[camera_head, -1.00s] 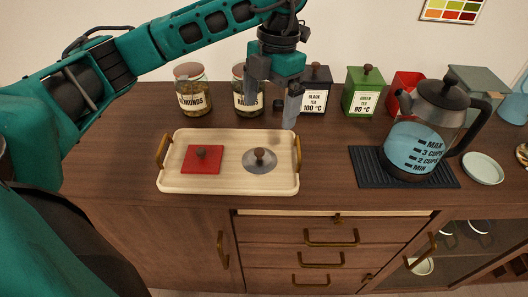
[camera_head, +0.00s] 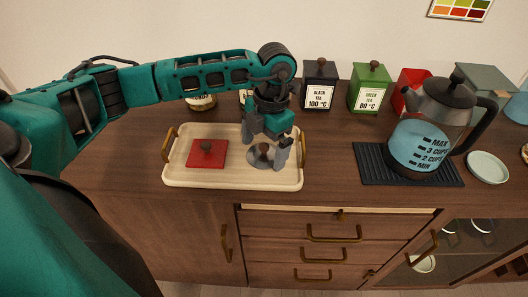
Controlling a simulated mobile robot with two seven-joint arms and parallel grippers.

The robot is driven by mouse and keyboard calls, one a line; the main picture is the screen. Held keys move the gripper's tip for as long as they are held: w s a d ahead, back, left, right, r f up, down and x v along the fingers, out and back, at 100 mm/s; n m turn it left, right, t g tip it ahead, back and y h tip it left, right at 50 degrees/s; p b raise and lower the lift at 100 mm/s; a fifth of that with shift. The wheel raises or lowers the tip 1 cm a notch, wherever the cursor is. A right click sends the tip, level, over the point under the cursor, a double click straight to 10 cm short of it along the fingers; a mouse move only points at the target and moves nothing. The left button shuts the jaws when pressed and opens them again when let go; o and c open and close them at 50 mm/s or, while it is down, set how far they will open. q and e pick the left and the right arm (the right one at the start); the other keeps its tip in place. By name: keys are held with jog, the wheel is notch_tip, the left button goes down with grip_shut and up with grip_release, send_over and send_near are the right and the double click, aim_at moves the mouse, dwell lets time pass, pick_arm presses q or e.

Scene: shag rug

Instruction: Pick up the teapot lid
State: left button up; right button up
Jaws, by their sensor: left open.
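A round grey lid (camera_head: 263,160) with a dark knob lies on the right half of a pale wooden tray (camera_head: 235,181), and I take it to be the teapot lid. My left gripper (camera_head: 266,152) is open and points down over this lid, with its fingers on either side of the knob. The fingers hide part of the lid, and I cannot tell whether they touch it. My right gripper is not in view.
A square red lid (camera_head: 207,152) lies on the tray's left half. Black (camera_head: 319,86) and green (camera_head: 369,88) tea boxes stand behind to the right. A glass pot of blue liquid (camera_head: 416,145) stands on a black ribbed mat (camera_head: 374,172). Jars behind the tray are mostly hidden.

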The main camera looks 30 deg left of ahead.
pick_arm(q)
jog(key=shift+c, duration=0.5)
jog(key=c, duration=0.8)
